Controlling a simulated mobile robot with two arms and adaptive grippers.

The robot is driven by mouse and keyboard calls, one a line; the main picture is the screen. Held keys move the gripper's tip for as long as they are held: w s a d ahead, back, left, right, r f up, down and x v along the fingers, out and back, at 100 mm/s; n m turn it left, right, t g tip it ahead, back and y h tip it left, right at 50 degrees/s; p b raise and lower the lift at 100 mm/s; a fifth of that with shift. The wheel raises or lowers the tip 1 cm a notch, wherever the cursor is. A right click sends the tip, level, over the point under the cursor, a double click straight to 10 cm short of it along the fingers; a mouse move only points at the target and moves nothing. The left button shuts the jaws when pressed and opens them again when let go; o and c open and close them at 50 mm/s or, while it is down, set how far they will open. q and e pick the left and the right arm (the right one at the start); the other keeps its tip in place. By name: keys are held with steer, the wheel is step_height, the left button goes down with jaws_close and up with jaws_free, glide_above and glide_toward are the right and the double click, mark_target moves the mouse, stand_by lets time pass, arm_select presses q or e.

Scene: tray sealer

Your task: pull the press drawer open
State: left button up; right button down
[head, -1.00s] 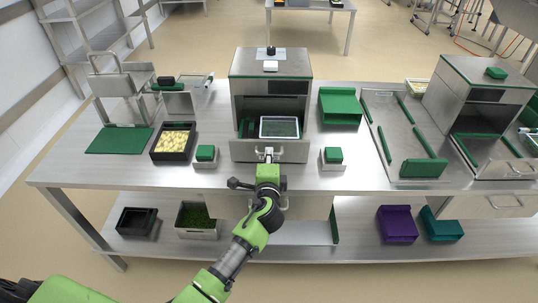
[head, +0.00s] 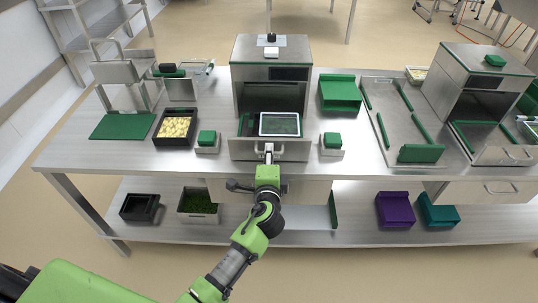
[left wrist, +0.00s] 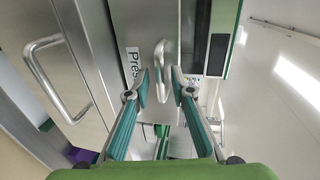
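The press (head: 271,62) is a steel box at the middle of the bench. Its drawer (head: 240,151) is partly out toward me, with a pale-rimmed tray (head: 279,124) in it. My left gripper (head: 268,152) is at the handle on the drawer front. In the left wrist view, the bar handle (left wrist: 162,70) stands between the fingertips of my left gripper (left wrist: 161,86), next to a label that begins "Pres". The fingers look closed in around the handle; exact contact is hard to see. My right gripper is not in view.
Small holders with green blocks stand left (head: 207,140) and right (head: 332,142) of the drawer. A black tray of yellow pieces (head: 175,127) is farther left. A second steel machine (head: 480,75) with its own drawer stands at the right. The space in front of the bench is clear.

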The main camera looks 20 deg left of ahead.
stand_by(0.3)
arm_select(q)
steer(key=v, duration=1.2)
steer(key=s+f+n+g+h, duration=0.15)
steer(key=s+f, duration=0.25)
steer(key=f, duration=0.7)
steer(key=s+d+f+g+h, duration=0.1)
steer(key=s+f+g, duration=0.2)
steer(key=f, duration=0.8)
steer(key=s+f+n+g+h, duration=0.15)
steer(key=s+f, duration=0.25)
steer(key=f, duration=0.7)
steer(key=s+a+f+n+g, duration=0.2)
steer(key=s+f, duration=0.4)
steer(key=s, duration=0.5)
steer(key=s+a+f+n+g, duration=0.3)
steer(key=s+f, duration=0.4)
steer(key=s, duration=0.4)
steer(key=s+a+f+n+g, duration=0.3)
steer(key=s+f, duration=0.4)
steer(key=s, duration=0.4)
steer(key=shift+s+a+n, duration=0.15)
steer(key=shift+a+n, duration=0.4)
steer(key=shift+n, duration=0.15)
